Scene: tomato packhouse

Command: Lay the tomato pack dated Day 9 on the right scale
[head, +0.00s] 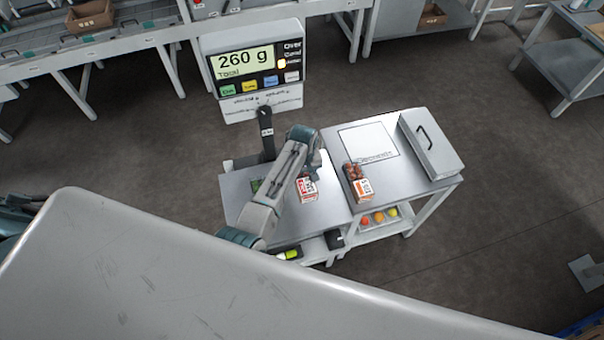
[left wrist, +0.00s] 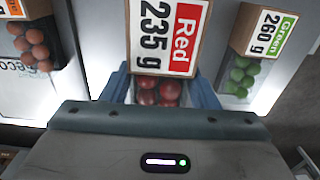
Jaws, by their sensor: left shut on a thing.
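My left gripper (left wrist: 160,88) is shut on a tomato pack with a red label reading "Red 235 g" (left wrist: 168,35); red tomatoes show between the fingers. In the head view this red pack (head: 307,189) is over the left bench top (head: 335,210), under my arm. A green pack reading "260 g" (left wrist: 264,38) lies to its right in the wrist view and is mostly hidden by my arm in the head view. An orange-labelled pack (head: 358,183) lies on the right bench top (head: 440,182). I can read no day date. My right gripper is not in view.
A display (head: 245,64) reads "260 g Total" behind the bench. A white lettered square (head: 368,141) on the right bench top is bare. A grey box with a handle (head: 432,150) stands at its right edge. Coloured round items (head: 379,217) sit on the shelf below.

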